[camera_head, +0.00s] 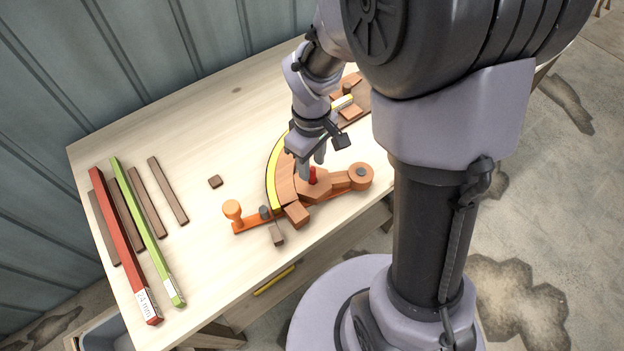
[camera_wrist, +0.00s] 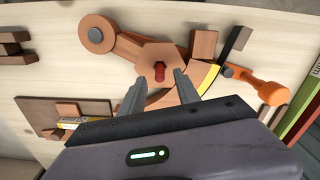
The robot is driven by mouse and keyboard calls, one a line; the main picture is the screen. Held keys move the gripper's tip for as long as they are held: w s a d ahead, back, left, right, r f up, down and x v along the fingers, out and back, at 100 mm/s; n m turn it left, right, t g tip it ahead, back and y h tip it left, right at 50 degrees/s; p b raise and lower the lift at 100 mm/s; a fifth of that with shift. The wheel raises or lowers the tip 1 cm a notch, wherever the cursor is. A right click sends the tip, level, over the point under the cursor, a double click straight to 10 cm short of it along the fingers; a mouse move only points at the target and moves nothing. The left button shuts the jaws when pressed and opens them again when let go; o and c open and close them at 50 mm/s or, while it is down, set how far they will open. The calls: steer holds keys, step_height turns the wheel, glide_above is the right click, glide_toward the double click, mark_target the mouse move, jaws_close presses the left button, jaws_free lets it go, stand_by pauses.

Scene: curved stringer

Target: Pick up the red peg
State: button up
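The red peg (camera_wrist: 159,71) stands in a hexagonal brown wooden block in the wrist view. In the head view the red peg (camera_head: 312,176) shows on the curved wooden assembly, just right of my gripper (camera_head: 308,165). In the wrist view my gripper (camera_wrist: 158,88) has its two grey fingers apart, one on each side of the peg, with gaps between them and it. The fingertips reach near the block's edge. Nothing is held. How high the fingertips are above the block I cannot tell.
An orange mallet-like tool (camera_head: 232,210) lies by the assembly. A red bar (camera_head: 125,243) and a green bar (camera_head: 147,232) lie at the table's left with several brown strips. A small brown block (camera_head: 215,181) sits alone. The table (camera_head: 220,120) is clear behind it.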

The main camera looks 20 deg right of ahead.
mark_target(312, 168)
step_height(312, 168, down, 4)
steer(key=shift+s+r+b, duration=0.15)
steer(key=shift+b, duration=0.55)
steer(key=shift+r, duration=0.15)
jaws_close()
